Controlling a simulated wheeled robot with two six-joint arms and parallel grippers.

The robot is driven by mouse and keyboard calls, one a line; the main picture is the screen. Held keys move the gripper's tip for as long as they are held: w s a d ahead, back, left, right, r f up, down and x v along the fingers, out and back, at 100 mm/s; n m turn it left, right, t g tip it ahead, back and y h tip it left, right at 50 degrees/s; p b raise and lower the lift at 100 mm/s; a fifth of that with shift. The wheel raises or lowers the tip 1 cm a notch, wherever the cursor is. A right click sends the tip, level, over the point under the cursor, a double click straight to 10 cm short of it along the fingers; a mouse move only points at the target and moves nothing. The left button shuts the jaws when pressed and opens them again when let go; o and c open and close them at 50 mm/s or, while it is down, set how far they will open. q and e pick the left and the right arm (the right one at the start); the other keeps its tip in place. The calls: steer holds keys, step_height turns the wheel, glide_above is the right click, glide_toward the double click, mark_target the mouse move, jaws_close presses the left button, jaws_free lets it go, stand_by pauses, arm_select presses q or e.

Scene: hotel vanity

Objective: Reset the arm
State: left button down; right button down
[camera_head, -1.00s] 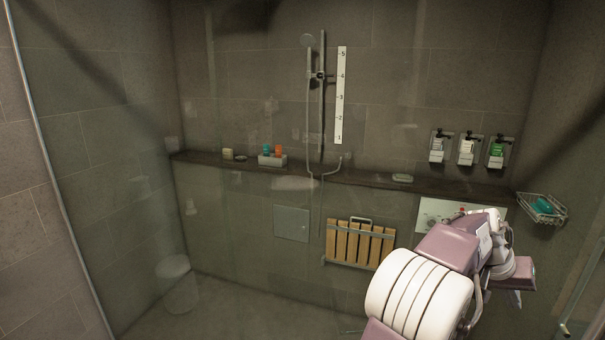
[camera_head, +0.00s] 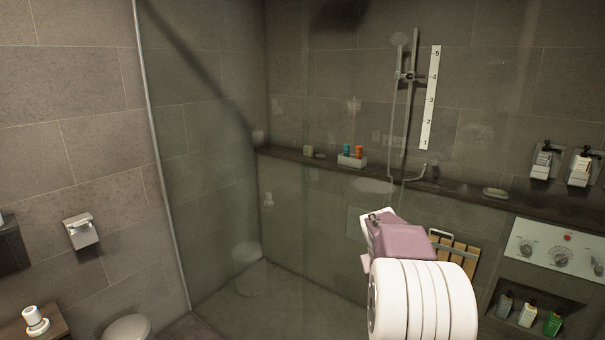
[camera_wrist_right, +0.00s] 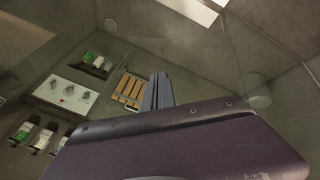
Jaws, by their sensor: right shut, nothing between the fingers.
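My right gripper (camera_wrist_right: 158,92) shows in the right wrist view as two dark fingers close together, shut and empty. Its purple housing fills the bottom of that view. In the head view my right arm, with white rounded and purple links, reaches up in front of the shower's glass; the fingers cannot be made out there. My left gripper is in neither view.
A glass panel (camera_head: 215,215) edges the shower. Behind it are a ledge (camera_head: 450,199), a folded slatted seat (camera_head: 455,258) and a shower rail (camera_head: 410,110). A control panel (camera_head: 555,250) and bottles are at right. A toilet (camera_head: 128,328) is lower left.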

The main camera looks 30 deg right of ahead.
steer(key=w+a+f+n+y, duration=0.2)
steer(key=a+f+n, duration=0.15)
steer(key=a, duration=0.85)
steer(key=w+a+f+n+y, duration=0.15)
steer(key=a+f, duration=0.25)
steer(key=a, duration=0.8)
steer(key=s+a+f+y, duration=0.2)
steer(key=s+a+f, duration=0.5)
steer(key=s+a, duration=0.2)
steer(key=shift+f+n, duration=0.2)
steer(key=shift+n, duration=0.2)
steer(key=shift+s+a, duration=0.1)
